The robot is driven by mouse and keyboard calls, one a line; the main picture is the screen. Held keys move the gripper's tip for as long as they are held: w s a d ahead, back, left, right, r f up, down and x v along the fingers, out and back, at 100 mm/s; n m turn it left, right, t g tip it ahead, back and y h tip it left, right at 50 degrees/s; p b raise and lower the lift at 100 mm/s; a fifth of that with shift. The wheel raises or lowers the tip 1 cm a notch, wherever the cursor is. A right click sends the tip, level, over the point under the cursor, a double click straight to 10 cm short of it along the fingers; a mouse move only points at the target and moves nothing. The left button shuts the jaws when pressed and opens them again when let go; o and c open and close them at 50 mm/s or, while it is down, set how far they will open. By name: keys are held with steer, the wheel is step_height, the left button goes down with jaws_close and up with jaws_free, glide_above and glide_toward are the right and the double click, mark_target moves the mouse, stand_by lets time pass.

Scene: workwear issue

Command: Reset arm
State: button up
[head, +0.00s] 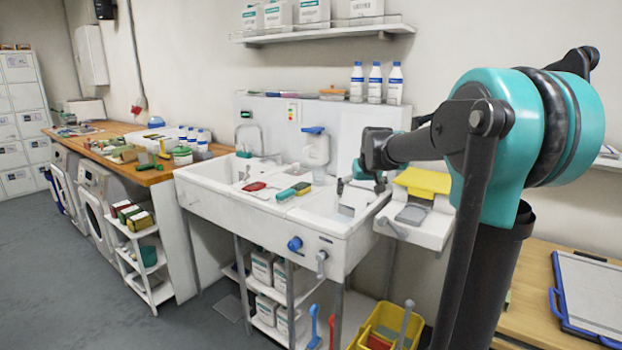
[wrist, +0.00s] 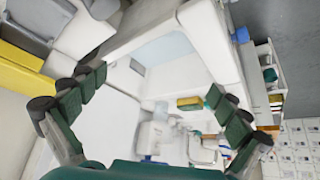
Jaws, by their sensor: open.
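My gripper (head: 358,188) is over the right basin of the white double sink (head: 315,225), with my arm reaching in from the right. In the wrist view my gripper (wrist: 158,98) has its two dark green padded fingers spread wide. Nothing is between them; the white sink basin (wrist: 105,112) shows behind. My arm hides part of the wall and the area right of the sink in the head view.
Brushes, including a green one (head: 301,188), and a red item (head: 256,187) lie on the sink's middle ledge. A yellow cloth (head: 422,183) lies right of the sink. A yellow bucket (head: 388,325) stands below. Bottles (head: 375,82) line the backsplash. The grey floor (head: 80,270) at left is clear.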

steer(key=s+d+f, duration=0.1)
steer(key=s+f, duration=0.6)
steer(key=s, duration=0.4)
steer(key=s+d+f+m+g, duration=0.1)
steer(key=s+f, duration=0.7)
steer(key=s, duration=0.4)
steer(key=s+d+f+g, duration=0.1)
steer(key=s+f, duration=0.6)
steer(key=s, duration=0.5)
steer(key=shift+s+d+f+h, duration=0.15)
steer(key=shift+f+h, duration=0.15)
steer(key=shift+h, duration=0.1)
